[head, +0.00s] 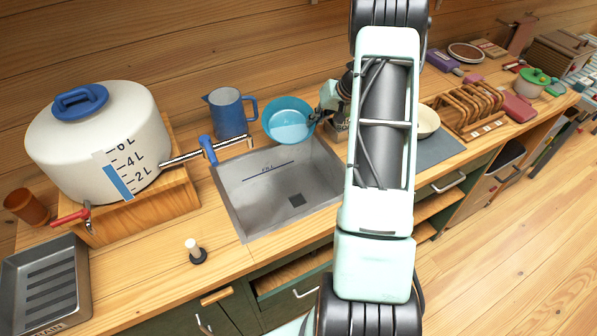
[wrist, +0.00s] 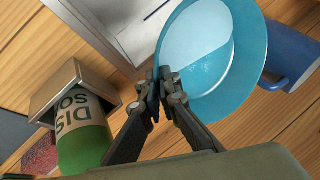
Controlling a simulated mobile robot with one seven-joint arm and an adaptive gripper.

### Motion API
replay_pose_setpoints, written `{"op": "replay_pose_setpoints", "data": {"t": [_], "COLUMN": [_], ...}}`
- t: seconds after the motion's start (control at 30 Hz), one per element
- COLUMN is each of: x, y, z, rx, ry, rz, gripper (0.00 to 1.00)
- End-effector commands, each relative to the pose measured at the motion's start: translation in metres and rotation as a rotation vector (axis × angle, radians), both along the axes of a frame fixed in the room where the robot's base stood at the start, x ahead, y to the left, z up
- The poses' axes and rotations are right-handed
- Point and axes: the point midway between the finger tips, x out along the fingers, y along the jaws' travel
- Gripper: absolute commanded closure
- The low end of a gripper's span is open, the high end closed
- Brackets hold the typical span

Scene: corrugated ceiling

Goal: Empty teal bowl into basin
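The teal bowl (head: 288,117) is at the back right edge of the basin, with pale liquid in it. My gripper (head: 318,115) is at the bowl's right side. In the wrist view my gripper (wrist: 168,85) has its fingertips close together on the rim of the teal bowl (wrist: 252,60). The liquid in it lies toward one side of the bowl. The grey metal basin (head: 272,182) is sunk in the counter, with a dark square drain and a fill line; its floor looks bare.
A blue pitcher (head: 229,112) stands behind the basin, left of the bowl. A white tank (head: 95,140) with a long spout is at left. In the wrist view a green soap bottle (wrist: 82,140) stands in a holder near my gripper.

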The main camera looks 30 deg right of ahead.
Motion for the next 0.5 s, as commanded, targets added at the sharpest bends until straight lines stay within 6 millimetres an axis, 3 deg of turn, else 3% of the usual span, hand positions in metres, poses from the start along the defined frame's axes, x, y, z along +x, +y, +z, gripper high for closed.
{"op": "replay_pose_setpoints", "data": {"t": [0.5], "x": [-0.0085], "y": [0.0019], "z": [-0.0089], "rx": [-0.014], "ry": [-0.069], "rz": [-0.002], "gripper": [1.00]}}
